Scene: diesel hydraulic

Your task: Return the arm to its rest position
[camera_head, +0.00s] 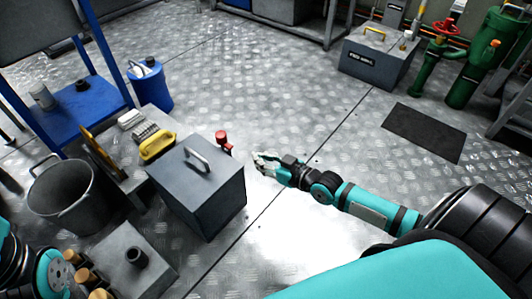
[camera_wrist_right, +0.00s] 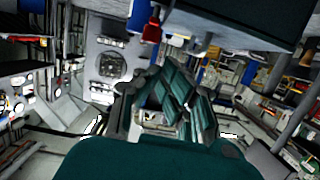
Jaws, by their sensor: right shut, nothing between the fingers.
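My right arm reaches in from the lower right in the head view. Its right gripper (camera_head: 262,163) is shut and empty, above the metal floor, to the right of a grey box and a small red-topped object. In the right wrist view, the right gripper (camera_wrist_right: 168,92) shows its fingers drawn together with nothing between them. Part of my left arm shows at the lower left edge of the head view; its gripper is not visible.
A grey lidded box (camera_head: 200,190) stands near the gripper, with a red-topped object (camera_head: 223,142) behind it. A bucket (camera_head: 65,195), a blue container (camera_head: 150,85) and a blue rack (camera_head: 75,105) are left. Bare floor (camera_head: 300,100) lies beyond the gripper; green pipework (camera_head: 475,60) stands far right.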

